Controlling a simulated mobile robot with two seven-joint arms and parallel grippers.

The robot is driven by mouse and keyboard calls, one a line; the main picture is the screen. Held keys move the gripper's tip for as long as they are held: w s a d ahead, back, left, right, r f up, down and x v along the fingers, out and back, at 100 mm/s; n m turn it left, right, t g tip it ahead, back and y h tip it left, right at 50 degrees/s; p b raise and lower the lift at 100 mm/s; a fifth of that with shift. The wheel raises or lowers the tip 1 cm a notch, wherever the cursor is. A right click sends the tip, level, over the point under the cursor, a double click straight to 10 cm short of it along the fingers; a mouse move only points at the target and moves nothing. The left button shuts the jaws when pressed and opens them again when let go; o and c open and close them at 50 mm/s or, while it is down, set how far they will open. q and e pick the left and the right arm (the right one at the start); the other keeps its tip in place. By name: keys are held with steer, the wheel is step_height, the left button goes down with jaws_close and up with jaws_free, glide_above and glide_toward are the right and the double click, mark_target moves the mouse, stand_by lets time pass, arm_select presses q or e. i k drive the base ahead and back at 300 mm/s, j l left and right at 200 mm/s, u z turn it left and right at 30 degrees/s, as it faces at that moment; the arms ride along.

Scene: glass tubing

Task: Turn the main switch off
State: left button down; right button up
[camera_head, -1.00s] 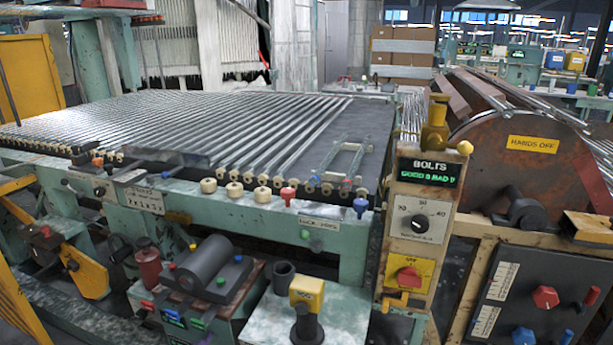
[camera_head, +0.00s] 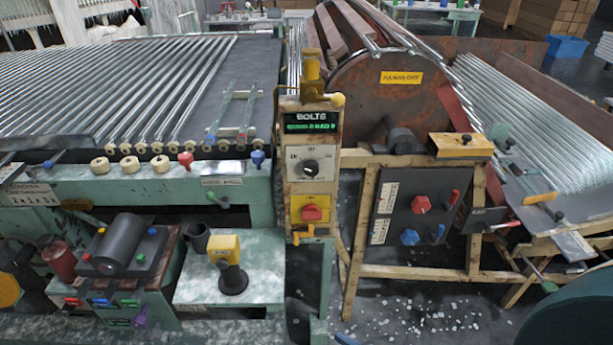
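A red rotary switch (camera_head: 312,213) sits on a yellow plate low on the upright beige control post in the middle. It looks like the main switch, but the small print around it is too small to read. A yellow lever (camera_head: 303,233) is just below it. Above it are a black dial (camera_head: 310,166) on a white scale and a green lit display (camera_head: 310,122) under the word BOLTS. Neither of my grippers is in view, and nothing covers the red switch.
Left is a bench with glass tubes (camera_head: 120,85) and knobs along its front. Right of the post, a dark panel (camera_head: 400,225) carries red and blue knobs on a wooden frame. A rusty drum (camera_head: 365,90) stands behind. White bits litter the floor (camera_head: 430,318).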

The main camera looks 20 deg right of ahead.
mark_target(310, 212)
steer(key=l+z, duration=0.35)
steer(key=i+l+z, duration=0.15)
steer(key=l+z, duration=0.2)
steer(key=i+l+z, duration=0.15)
steer(key=l+z, duration=0.2)
